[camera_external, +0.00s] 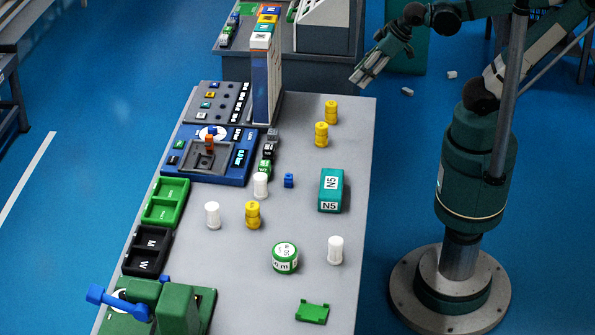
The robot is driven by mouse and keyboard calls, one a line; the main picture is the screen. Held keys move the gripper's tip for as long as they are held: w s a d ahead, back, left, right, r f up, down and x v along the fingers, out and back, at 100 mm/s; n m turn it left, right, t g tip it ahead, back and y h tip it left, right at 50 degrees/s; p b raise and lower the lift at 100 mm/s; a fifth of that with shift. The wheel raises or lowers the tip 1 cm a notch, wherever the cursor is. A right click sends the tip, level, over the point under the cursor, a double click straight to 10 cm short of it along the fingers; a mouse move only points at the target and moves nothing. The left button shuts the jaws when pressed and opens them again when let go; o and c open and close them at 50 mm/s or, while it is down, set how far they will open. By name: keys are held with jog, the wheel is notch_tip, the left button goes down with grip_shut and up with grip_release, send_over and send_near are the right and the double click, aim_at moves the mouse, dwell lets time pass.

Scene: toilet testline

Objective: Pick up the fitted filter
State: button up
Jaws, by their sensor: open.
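My gripper (359,79) hangs past the far right corner of the grey table, with open jaws and nothing between them. No part is plainly marked as the filter. A small orange-brown part (210,142) stands upright in the dark grey fixture (197,160) on the blue panel (234,174), with a blue tip and white disc behind it. White ribbed cylinders (212,215) and yellow stacked parts (253,215) stand loose on the table; I cannot tell whether any of these is the filter. My gripper is well apart from all of them.
The table (300,230) also holds a teal N5 box (331,190), a round green can (285,258), a green bracket (312,312), and green (166,201) and black (148,251) trays. A tall dispenser (264,85) rises at the back.

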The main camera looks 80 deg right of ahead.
jog(key=w+a+h, duration=0.1)
jog(key=w+a, duration=0.6)
jog(key=w, duration=0.1)
jog(key=w+a+f+n+t+h, duration=0.1)
jog(key=w+a+f, duration=0.1)
jog(key=w+a, duration=0.5)
jog(key=w+a+f+h, duration=0.1)
jog(key=w+a+f, duration=0.15)
jog(key=a, duration=0.85)
jog(key=t+y+p, duration=0.2)
jog(key=t+p, duration=0.1)
jog(key=t, duration=0.3)
send_over(342, 239)
notch_tip(342, 239, down, 8)
jog(key=s+f+t+b, duration=0.1)
jog(key=s+f+t+y+b, duration=0.1)
jog(key=s+f+b, duration=0.1)
jog(key=s+f+t+b, duration=0.1)
jog(key=s+f, duration=0.1)
jog(key=shift+s+a+f+m+y+b, duration=0.1)
jog(key=shift+s+a+m+y+b, duration=0.05)
jog(key=shift+a+m+y+b, duration=0.2)
jog(key=shift+s+d+f+t+b, duration=0.2)
jog(key=shift+s+t+b, duration=0.1)
jog(key=shift+s+t, duration=0.25)
jog(key=shift+r, duration=0.1)
